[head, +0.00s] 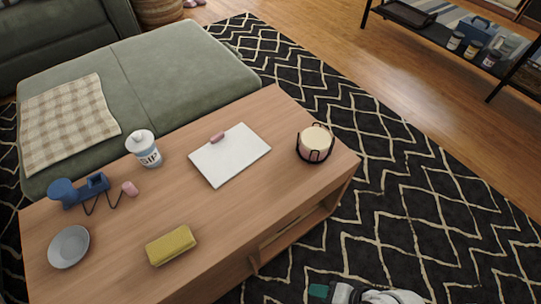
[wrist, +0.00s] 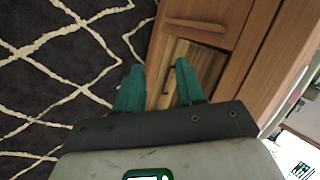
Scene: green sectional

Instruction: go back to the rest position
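My gripper (wrist: 160,68) shows in the wrist view with its two green fingers apart and nothing between them. Past the fingertips are the wooden side of the coffee table and the patterned rug. In the head view one green fingertip of my gripper (head: 318,291) and part of my white and dark arm show at the bottom edge, over the rug, to the right of the coffee table (head: 235,210). The rest of the arm is out of view.
The table holds a white board (head: 230,155), a candle in a black holder (head: 315,143), a yellow sponge (head: 171,245), a grey bowl (head: 69,247), a dip jar (head: 144,148) and a blue tape dispenser (head: 78,191). The black rug (head: 420,190) is clear on the right.

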